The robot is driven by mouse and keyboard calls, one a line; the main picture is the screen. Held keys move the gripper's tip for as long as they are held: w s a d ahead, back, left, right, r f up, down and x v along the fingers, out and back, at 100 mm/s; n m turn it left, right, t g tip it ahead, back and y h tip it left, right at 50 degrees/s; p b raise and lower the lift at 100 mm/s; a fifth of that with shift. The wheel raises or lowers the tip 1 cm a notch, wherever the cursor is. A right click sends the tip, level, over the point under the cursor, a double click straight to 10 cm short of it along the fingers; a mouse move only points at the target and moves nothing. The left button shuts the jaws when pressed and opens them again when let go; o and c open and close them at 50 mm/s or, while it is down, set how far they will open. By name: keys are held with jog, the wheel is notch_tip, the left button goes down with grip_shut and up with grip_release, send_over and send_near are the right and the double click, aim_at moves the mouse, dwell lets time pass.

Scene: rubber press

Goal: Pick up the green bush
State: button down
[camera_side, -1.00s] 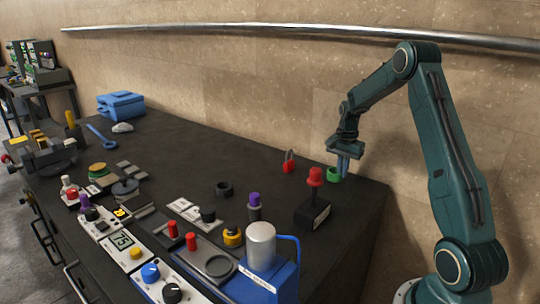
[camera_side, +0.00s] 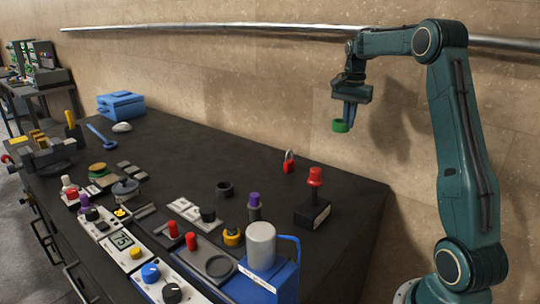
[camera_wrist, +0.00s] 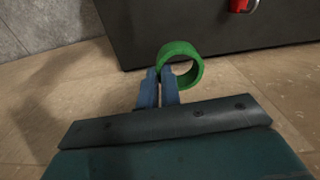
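The green bush (camera_side: 340,126) is a short, thick ring. It hangs at the fingertips of my gripper (camera_side: 349,112), well above the back right part of the dark bench. In the wrist view, the two blue fingers of my gripper (camera_wrist: 161,76) are close together on the left part of the wall of the green bush (camera_wrist: 193,52). The open hole of the ring shows to the right of the fingers.
A red padlock (camera_side: 289,161) and a black block with a red knob (camera_side: 313,211) stand on the dark bench (camera_side: 352,190) below. A blue device with a grey cylinder (camera_side: 262,262) is at the front. The stone wall with a metal rail (camera_side: 250,30) runs behind.

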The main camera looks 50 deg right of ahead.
jog(key=shift+r, duration=0.8)
